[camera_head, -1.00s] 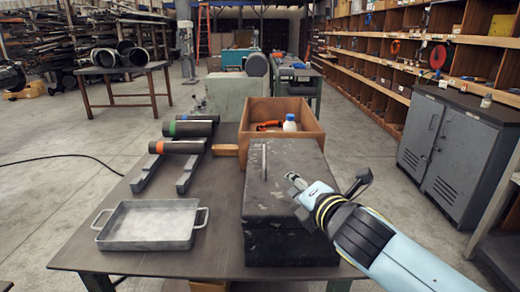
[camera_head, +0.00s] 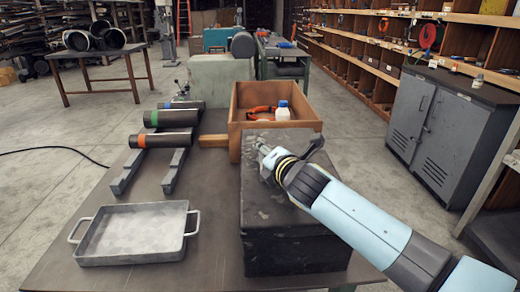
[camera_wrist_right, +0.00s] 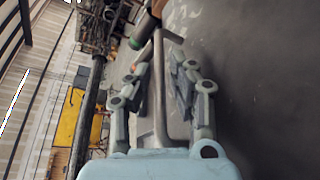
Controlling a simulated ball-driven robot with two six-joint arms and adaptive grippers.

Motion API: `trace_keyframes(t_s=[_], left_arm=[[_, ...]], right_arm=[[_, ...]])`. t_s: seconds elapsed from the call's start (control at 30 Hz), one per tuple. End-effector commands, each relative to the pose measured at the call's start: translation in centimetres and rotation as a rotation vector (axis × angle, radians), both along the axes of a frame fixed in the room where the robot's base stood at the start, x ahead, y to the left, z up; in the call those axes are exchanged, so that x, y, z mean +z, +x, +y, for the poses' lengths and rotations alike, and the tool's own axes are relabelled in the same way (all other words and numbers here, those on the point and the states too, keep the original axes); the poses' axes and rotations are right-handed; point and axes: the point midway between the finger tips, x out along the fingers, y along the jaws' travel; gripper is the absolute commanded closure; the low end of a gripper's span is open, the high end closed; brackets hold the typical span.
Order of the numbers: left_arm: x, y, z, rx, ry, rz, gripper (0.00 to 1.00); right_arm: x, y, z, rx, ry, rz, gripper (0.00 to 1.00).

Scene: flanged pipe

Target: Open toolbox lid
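The toolbox (camera_head: 290,248) is a scuffed black box at the front right of the table, with its lid down. My right gripper (camera_head: 264,152) is at the lid's upright handle, and in the head view it largely hides it. In the right wrist view the grey handle bar (camera_wrist_right: 160,85) stands between the two fingers (camera_wrist_right: 162,88), which are apart on either side of it. The dark lid (camera_wrist_right: 265,90) fills the right of that view. Whether a finger touches the handle cannot be told. My left gripper is not in view.
A grey tray (camera_head: 84,254) lies front left. Several dark pipes (camera_head: 166,140) with coloured bands rest on rails behind it. A wooden crate (camera_head: 236,130) with a white bottle (camera_head: 283,111) stands just behind the toolbox. The table between tray and toolbox is clear.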

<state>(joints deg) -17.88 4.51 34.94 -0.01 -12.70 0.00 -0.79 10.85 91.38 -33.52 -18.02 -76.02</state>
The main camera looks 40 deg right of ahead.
Motion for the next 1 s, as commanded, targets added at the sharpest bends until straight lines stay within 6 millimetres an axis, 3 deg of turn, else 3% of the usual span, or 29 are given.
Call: trace_keyframes(t_s=[0.13, 0.3, 0.5, 0.67, 1.0], left_arm=[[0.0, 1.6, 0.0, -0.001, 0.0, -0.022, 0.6], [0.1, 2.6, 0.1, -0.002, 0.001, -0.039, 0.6], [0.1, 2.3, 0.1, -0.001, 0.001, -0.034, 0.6], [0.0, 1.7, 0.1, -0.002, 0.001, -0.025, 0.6], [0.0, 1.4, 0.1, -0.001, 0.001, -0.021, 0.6]], right_arm=[[-0.4, 1.6, -0.3, 0.0, 0.0, 0.0, 0.79], [-0.6, 2.1, -0.5, -0.001, 0.0, 0.001, 0.79], [-0.5, 2.1, -0.5, 0.0, 0.0, 0.0, 0.8], [-0.5, 2.1, -0.4, 0.001, 0.0, 0.0, 1.0], [-0.5, 2.1, -0.5, 0.001, 0.0, 0.0, 1.0]])
